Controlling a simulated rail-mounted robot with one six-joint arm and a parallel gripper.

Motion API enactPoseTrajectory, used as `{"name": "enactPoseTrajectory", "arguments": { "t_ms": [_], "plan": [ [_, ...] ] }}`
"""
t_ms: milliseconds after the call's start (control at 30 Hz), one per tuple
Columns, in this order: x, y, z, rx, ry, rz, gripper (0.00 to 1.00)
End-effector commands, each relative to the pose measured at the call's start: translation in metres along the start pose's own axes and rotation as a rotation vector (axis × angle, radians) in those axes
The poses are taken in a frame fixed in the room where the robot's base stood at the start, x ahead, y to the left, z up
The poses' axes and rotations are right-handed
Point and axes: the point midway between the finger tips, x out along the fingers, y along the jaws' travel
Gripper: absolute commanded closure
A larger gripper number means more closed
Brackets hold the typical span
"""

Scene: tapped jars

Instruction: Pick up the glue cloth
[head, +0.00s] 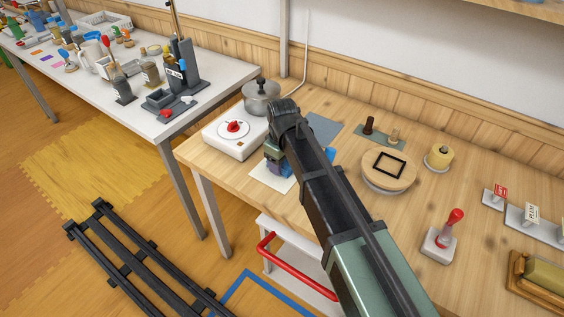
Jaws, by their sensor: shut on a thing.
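My gripper (280,166) is low over the wooden table near its front edge, mostly hidden behind my own arm. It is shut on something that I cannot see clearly. Blue material (329,155), perhaps the glue cloth, shows just right of my arm beside the gripper. Its full shape is hidden, and I cannot tell whether it touches the table. A white sheet (262,177) lies flat on the table under the gripper.
A white hotplate (226,139) with a red knob and a lidded metal pot (262,98) stand left of the gripper. A grey-blue mat (323,128) lies behind. A round wooden board (372,168) and a red-handled stamp (443,236) stand right. A red rail (290,268) is below the table.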

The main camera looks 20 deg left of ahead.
Motion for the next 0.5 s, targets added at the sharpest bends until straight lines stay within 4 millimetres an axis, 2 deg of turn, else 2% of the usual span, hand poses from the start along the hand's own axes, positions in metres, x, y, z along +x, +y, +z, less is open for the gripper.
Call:
{"name": "enactPoseTrajectory", "arguments": {
  "t_ms": [167, 267, 367, 500],
  "plan": [
    [-0.015, 0.000, 0.000, 0.000, 0.000, 0.000, 0.65],
    [-0.032, 0.000, 0.000, 0.000, 0.000, 0.000, 0.65],
    [-0.057, 0.000, 0.000, 0.000, 0.000, 0.000, 0.65],
    [-0.110, 0.000, 0.000, 0.000, 0.000, 0.000, 0.65]
  ]
}}
